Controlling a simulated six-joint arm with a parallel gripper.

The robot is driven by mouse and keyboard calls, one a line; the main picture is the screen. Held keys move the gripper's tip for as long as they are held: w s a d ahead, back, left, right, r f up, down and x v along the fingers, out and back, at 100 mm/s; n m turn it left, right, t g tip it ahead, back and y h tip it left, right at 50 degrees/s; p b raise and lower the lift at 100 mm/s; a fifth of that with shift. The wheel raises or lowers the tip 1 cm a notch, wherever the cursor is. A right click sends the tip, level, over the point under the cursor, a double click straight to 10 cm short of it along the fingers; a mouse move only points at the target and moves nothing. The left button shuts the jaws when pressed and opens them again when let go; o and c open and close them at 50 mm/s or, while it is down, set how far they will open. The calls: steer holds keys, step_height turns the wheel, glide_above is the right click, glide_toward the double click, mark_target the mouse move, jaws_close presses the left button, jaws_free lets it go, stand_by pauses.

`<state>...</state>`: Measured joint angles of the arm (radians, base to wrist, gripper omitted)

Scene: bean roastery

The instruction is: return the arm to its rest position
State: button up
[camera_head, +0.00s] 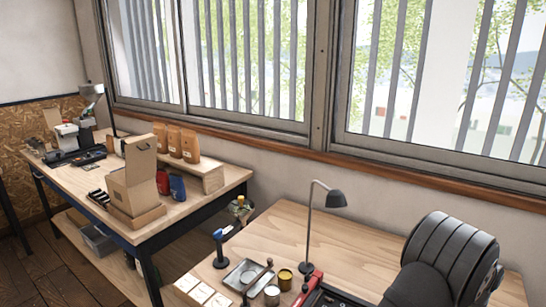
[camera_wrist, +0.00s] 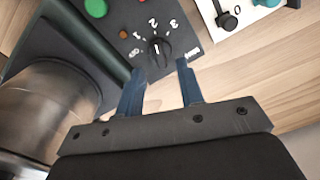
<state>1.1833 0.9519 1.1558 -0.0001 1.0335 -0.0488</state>
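My gripper (camera_wrist: 161,72) shows in the wrist view with its two blue fingers spread apart and nothing between them. Just beyond the fingertips is a black dial knob (camera_wrist: 158,50) on a dark control panel (camera_wrist: 118,48) marked with numbers 1, 2 and 3. The fingers look clear of the knob, but the exact gap is hard to tell. I cannot make out my gripper in the head view.
A metal cylinder (camera_wrist: 45,105) stands close left of the gripper. A white device (camera_wrist: 243,12) is at upper right. In the head view, a desk lamp (camera_head: 327,198), small tins (camera_head: 285,279) and a large black ribbed shape (camera_head: 450,257) occupy the near table (camera_head: 345,250).

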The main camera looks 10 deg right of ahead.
step_height(320, 180, up, 14)
step_height(320, 180, down, 18)
steer(key=shift+r, duration=0.25)
steer(key=shift+f, duration=0.2)
steer(key=n, duration=1.1)
steer(key=shift+n, duration=0.4)
steer(key=shift+a+n, duration=0.1)
steer(key=shift+n, duration=1.8)
steer(key=shift+r, duration=0.1)
